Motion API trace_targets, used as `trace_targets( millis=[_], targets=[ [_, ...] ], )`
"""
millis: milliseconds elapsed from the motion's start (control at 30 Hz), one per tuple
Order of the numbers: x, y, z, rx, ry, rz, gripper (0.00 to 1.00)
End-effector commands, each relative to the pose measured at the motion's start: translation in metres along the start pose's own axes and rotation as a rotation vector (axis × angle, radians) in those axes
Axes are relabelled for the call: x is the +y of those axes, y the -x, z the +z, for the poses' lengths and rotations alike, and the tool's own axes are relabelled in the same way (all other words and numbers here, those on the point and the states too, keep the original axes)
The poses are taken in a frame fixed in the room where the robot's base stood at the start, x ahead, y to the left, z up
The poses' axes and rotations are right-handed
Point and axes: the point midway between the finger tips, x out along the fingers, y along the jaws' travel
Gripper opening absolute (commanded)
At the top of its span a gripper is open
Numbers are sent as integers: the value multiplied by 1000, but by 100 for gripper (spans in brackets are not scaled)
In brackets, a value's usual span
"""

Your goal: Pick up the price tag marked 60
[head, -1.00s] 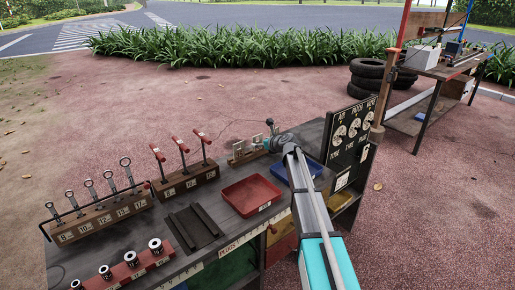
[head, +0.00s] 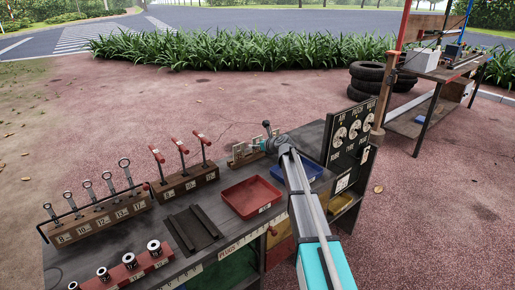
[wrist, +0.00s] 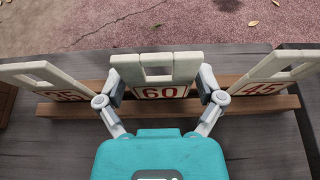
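The price tag marked 60 (wrist: 160,92) is a pale plate with a rectangular window near its top and red digits on a white label. It stands in a wooden rack (wrist: 80,109) in the wrist view. My gripper (wrist: 161,85) has one finger at each side edge of this tag. The fingers are spread around it, and I see no clear grip on it. In the head view my gripper (head: 261,144) is at the rack near the bench's back edge, and it partly hides the tags there.
A tag marked 35 (wrist: 68,82) stands to the left and one marked 45 (wrist: 262,79) to the right, both close to my fingers. On the bench are a red tray (head: 251,197), a blue tray (head: 311,172) and tool racks to the left. A dial board (head: 351,135) stands at the right end.

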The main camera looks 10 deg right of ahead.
Motion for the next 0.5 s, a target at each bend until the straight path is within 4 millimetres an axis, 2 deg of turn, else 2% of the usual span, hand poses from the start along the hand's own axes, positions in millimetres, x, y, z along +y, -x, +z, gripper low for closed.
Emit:
trace_targets(
  millis=[33,100,500],
  targets=[
    [0,0,0,0,0,0,65],
    [0,0,0,0,0,0,54],
    [0,0,1,0,0,0,53]
  ],
)
